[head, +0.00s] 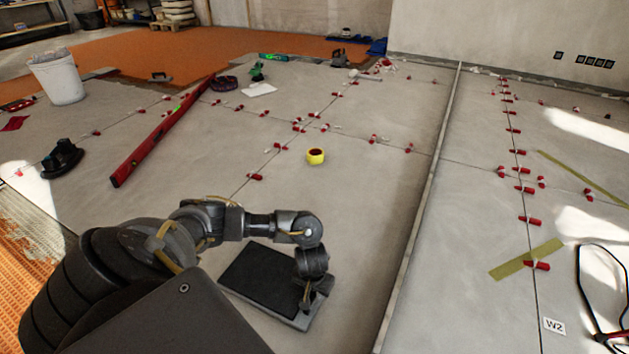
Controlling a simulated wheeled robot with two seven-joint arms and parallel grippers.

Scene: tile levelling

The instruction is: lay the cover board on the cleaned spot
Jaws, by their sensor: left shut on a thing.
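A dark rectangular board (262,276) with a light grey edge, which I take for the cover board, is low over or on the grey tiles at the bottom centre. I cannot tell whether it touches the floor. My left gripper (308,302) is shut on its right end, and the fingertips are mostly hidden by the wrist. No cleaned spot stands out on the tiles. My right gripper is not in view.
Several red levelling wedges (255,177) stand along the joints. A long red level (160,135) lies at left, near a black suction cup (63,160). A raised strip (421,205) runs lengthwise right of the board.

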